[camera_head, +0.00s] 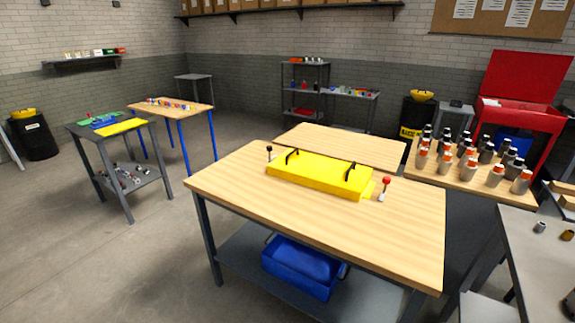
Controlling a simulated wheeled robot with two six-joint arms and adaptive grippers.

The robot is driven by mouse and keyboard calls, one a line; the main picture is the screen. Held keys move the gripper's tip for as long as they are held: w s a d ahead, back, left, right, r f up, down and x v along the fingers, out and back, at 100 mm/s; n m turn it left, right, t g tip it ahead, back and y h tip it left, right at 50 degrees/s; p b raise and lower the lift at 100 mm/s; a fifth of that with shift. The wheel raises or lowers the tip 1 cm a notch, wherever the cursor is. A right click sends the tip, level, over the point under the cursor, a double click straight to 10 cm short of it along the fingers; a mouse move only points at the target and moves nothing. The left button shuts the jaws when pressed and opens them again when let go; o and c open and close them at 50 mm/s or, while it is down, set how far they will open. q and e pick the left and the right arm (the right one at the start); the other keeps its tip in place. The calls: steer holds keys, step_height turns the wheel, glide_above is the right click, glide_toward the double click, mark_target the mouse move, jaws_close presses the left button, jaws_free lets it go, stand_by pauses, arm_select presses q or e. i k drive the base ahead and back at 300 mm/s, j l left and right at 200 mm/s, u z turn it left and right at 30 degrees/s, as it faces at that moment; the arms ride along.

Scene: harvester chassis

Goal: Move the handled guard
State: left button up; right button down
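The handled guard (318,176) is a flat yellow box-like cover with two black arched handles. It lies on the wooden top of the workbench (250,211), towards its far side. One black handle (291,157) is near its left end and the other handle (350,170) is near its right end. A black-knobbed lever (270,152) stands just beyond its left end. A red-knobbed lever (385,187) stands by its right end. What lies under the guard is hidden. Neither of my grippers shows in the head view.
A blue crate (300,268) sits on the bench's lower shelf. Another wooden table (345,146) stands close behind. Several grey and orange cylinders crowd a table (457,181) at the right. Open floor (120,260) lies to the left. The bench's near top is clear.

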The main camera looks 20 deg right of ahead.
mark_target(351, 181)
steer(key=i+j+z, duration=0.8)
steer(key=z, duration=0.15)
steer(key=j, duration=0.1)
